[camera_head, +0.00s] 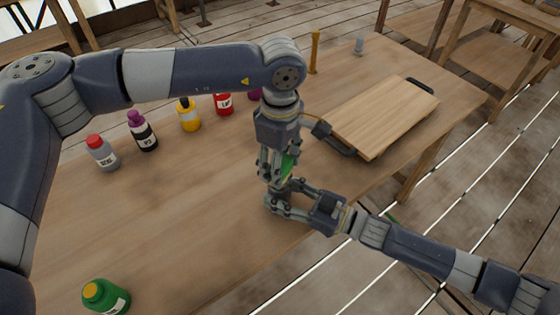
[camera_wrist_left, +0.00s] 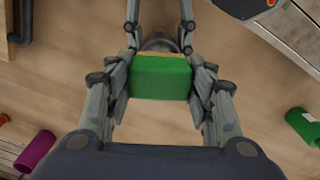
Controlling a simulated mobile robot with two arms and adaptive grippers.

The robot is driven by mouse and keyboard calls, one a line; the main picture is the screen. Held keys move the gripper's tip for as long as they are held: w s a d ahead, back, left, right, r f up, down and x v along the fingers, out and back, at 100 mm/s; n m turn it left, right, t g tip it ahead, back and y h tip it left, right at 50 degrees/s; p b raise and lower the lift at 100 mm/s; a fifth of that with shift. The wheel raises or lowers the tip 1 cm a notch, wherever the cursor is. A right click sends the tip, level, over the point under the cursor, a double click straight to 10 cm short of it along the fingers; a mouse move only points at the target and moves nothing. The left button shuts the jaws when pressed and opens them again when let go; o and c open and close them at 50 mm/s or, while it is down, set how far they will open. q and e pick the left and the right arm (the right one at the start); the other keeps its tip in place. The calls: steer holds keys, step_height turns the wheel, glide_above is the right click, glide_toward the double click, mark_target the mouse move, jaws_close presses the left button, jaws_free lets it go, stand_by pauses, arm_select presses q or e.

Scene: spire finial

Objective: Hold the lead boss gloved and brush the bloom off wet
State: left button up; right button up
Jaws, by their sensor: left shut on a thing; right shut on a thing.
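My left gripper (camera_head: 278,178) points down over the wooden table and is shut on a green block (camera_wrist_left: 160,78). The block has a thin tan strip along its far edge and looks like a brush; a sliver of it shows in the head view (camera_head: 289,165). My right gripper (camera_head: 272,203) reaches in from the right, low, just below the left one. A grey rounded thing (camera_wrist_left: 158,43), perhaps the lead boss, shows past the block between the right gripper's fingers. It is mostly hidden, and I cannot tell whether the brush touches it.
A grey bottle with red cap (camera_head: 102,154), a black bottle (camera_head: 143,133), a yellow bottle (camera_head: 188,116) and a red bottle (camera_head: 223,103) stand behind. A green bottle (camera_head: 106,298) is front left. A wooden board (camera_head: 385,115) lies right. The front middle of the table (camera_head: 190,215) is clear.

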arm_select(q)
steer(key=shift+f, duration=0.55)
stand_by(0.4)
steer(key=shift+w, duration=0.5)
steer(key=shift+s, duration=1.05)
steer(key=shift+w+f, duration=0.15)
steer(key=shift+w, duration=0.9)
steer(key=shift+s, duration=0.15)
steer(key=shift+s, duration=1)
steer(key=shift+w, duration=1.2)
steer(key=shift+s, duration=0.65)
